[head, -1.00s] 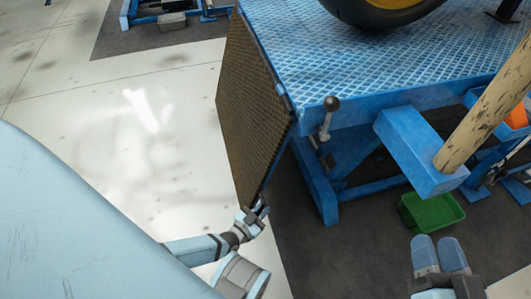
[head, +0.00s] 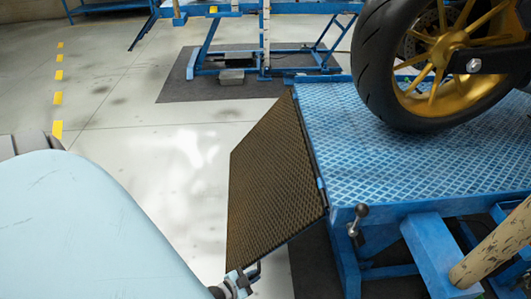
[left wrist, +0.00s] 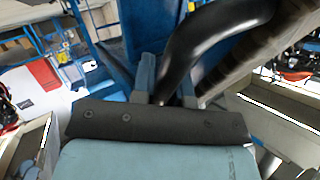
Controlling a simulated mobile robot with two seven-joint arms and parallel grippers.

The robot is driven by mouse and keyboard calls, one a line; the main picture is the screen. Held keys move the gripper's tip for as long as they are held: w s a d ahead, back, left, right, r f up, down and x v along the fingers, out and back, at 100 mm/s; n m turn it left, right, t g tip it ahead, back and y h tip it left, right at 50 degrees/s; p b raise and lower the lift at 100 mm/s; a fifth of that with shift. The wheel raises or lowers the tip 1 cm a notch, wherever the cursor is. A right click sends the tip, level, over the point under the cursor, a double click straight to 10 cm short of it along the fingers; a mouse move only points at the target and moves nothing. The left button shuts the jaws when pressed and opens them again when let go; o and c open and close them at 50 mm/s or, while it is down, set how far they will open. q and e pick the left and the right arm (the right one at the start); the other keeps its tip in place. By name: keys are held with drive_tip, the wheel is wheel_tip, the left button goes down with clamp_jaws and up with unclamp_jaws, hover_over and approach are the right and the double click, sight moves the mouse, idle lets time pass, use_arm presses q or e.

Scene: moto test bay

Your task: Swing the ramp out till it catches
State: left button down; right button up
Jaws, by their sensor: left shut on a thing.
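The ramp (head: 275,175) is a brown-black mesh-textured plate with a blue edge, joined along the left edge of the blue lift table (head: 375,115). It slants down and out to the left of the table. My left gripper (head: 240,281) is at the ramp's near outer corner, at the bottom of the head view. In the left wrist view, my left gripper's fingers (left wrist: 167,85) are shut on a thick black curved bar, the ramp's handle (left wrist: 215,35). Whether the ramp has caught cannot be told. My right gripper is not in view.
A motorcycle wheel (head: 435,60) with gold spokes stands on the table. The pale floor (head: 185,150) left of the ramp is clear.

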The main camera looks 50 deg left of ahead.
use_arm(q)
drive_tip(key=shift+m+g+y, duration=0.3)
drive_tip(key=shift+m+g, duration=0.1)
drive_tip(key=shift+g, duration=0.4)
drive_tip(key=shift+s+a+r+p, duration=0.85)
drive_tip(key=shift+s+r+p, duration=0.2)
drive_tip(key=shift+p, duration=0.45)
drive_tip(key=shift+s+a+r+p, duration=0.9)
drive_tip(key=shift+r+p, duration=0.25)
drive_tip(key=shift+p, duration=0.35)
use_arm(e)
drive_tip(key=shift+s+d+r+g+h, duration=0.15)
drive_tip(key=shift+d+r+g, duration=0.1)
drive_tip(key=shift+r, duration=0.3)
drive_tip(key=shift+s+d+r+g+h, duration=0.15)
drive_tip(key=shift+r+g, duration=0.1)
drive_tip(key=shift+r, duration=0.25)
use_arm(q)
drive_tip(key=c, duration=1.4)
unclamp_jaws()
drive_tip(key=shift+s+r, duration=0.2)
drive_tip(key=shift+s, duration=0.2)
drive_tip(key=p+v, duration=0.2)
drive_tip(key=v, duration=1.1)
drive_tip(key=shift+p, duration=0.3)
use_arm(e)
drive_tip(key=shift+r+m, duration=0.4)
